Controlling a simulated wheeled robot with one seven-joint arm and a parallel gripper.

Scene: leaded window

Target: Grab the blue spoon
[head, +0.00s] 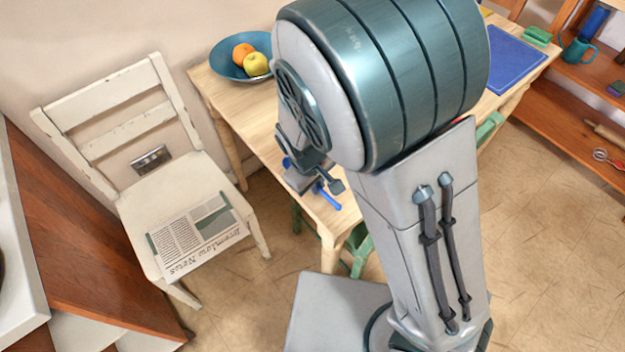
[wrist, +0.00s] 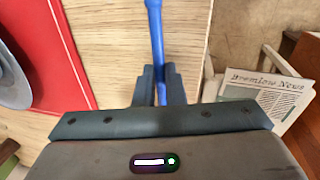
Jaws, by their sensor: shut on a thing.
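The blue spoon (wrist: 157,38) shows in the wrist view as a slim blue handle. It runs from the top edge down between the two fingers of my gripper (wrist: 156,88). My gripper is shut on this handle. The spoon's far end is cut off by the top of the picture. In the head view, a short blue piece of the spoon (head: 328,200) shows beside my gripper (head: 320,183), over the near end of the wooden table (head: 338,222). My arm hides much of the table there.
A blue bowl (head: 228,62) with fruit stands at the table's far left corner. A blue mat (head: 505,62) lies at the right. A white chair (head: 128,205) with a newspaper (head: 195,235) stands left of the table. A red mat (wrist: 68,50) lies beside my gripper.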

